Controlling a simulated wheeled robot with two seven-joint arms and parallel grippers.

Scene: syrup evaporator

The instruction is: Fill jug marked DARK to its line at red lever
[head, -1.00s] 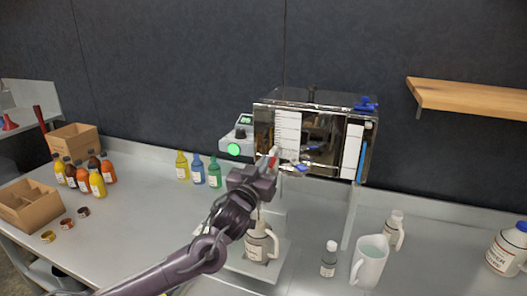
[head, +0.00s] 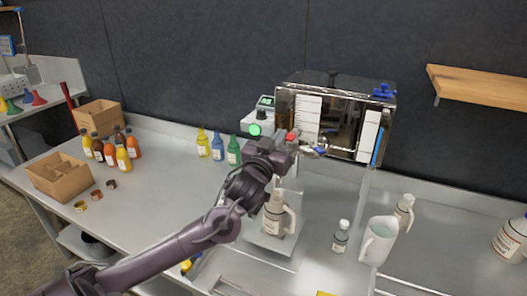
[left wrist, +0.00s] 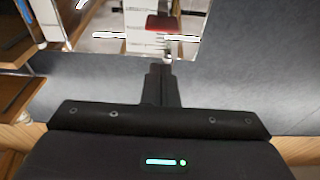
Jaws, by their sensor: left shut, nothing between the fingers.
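The steel evaporator (head: 345,107) stands near the back wall with a white scale strip on its front. Its red lever (head: 291,136) is at the lower left; it also shows in the left wrist view (left wrist: 164,23), just beyond my fingertips. My left gripper (head: 292,147) is shut and empty, close beside the lever; whether it touches cannot be told. A cream, handled jug (head: 273,216) stands upright on a plate (head: 262,242) below my gripper. Its label is too small to read and its fill is unclear. My right gripper is out of view.
A white pitcher (head: 378,241), a small capped bottle (head: 341,237) and another jug (head: 404,213) stand to the right. Coloured bottles (head: 218,147) stand behind my arm. More bottles and an open box (head: 60,180) are left. A wooden shelf (head: 480,90) hangs at right.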

